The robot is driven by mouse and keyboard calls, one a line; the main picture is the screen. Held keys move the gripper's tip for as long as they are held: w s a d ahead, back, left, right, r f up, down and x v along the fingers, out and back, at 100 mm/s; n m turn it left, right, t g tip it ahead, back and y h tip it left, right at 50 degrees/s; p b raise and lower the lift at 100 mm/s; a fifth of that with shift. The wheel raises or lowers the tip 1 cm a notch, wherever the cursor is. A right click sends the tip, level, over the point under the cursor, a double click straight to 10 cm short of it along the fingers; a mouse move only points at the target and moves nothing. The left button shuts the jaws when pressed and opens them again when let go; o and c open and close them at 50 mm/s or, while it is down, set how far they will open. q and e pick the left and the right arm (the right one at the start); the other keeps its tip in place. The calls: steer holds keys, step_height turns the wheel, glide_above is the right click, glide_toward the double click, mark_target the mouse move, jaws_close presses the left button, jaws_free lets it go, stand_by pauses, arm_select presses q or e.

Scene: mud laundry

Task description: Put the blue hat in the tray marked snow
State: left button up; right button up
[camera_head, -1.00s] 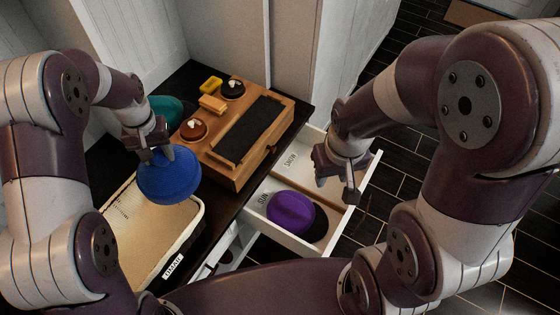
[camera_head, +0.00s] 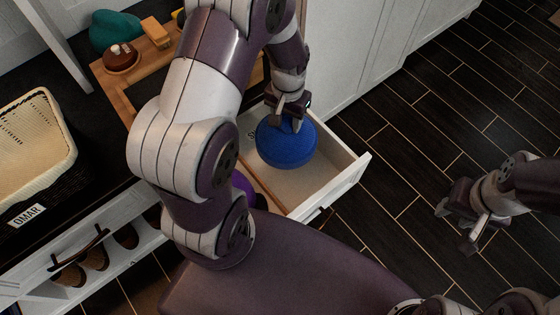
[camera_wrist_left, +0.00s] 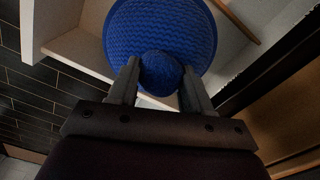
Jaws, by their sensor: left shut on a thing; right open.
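The blue hat (camera_head: 286,146) is in my left gripper (camera_head: 290,112), which is shut on its top knob. It hangs over the right compartment of the open white drawer (camera_head: 350,175); I cannot tell whether it touches the floor of it. The compartment's label (camera_head: 252,132) is mostly hidden, with only its first letter showing. In the left wrist view the two fingers hold the knob of the blue hat (camera_wrist_left: 160,30). My right gripper (camera_head: 466,236) is open and empty above the dark floor, right of the drawer.
A purple hat (camera_head: 243,187) lies in the left compartment, past a wooden divider (camera_head: 264,190), mostly hidden by my left arm. A basket (camera_head: 40,150) marked OMAR and a teal hat (camera_head: 112,28) are on the dark bench. The floor at right is clear.

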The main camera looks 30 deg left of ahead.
mark_target(287, 137)
arm_select(q)
steer(key=f+b, duration=0.2)
steer(key=f, duration=0.3)
steer(key=f+b, duration=0.3)
steer(key=f, duration=0.2)
steer(key=shift+s+a+f, duration=0.15)
steer(key=shift+s+f, duration=0.05)
steer(key=shift+f, duration=0.05)
steer(key=shift+r, duration=0.15)
steer(key=o, duration=1.4)
steer(key=shift+c, duration=0.2)
step_height(287, 137, up, 12)
steer(key=p, duration=0.6)
steer(key=shift+p, duration=0.3)
steer(key=r, duration=0.1)
steer(key=s+d+r, duration=0.1)
steer(key=s+r, duration=0.1)
steer(key=shift+d+r, duration=0.3)
steer(key=s+d+r+t, duration=0.1)
steer(key=s+d+r, duration=0.1)
steer(key=s+r, duration=0.2)
steer(key=shift+s+d, duration=0.2)
steer(key=shift+s, duration=0.95)
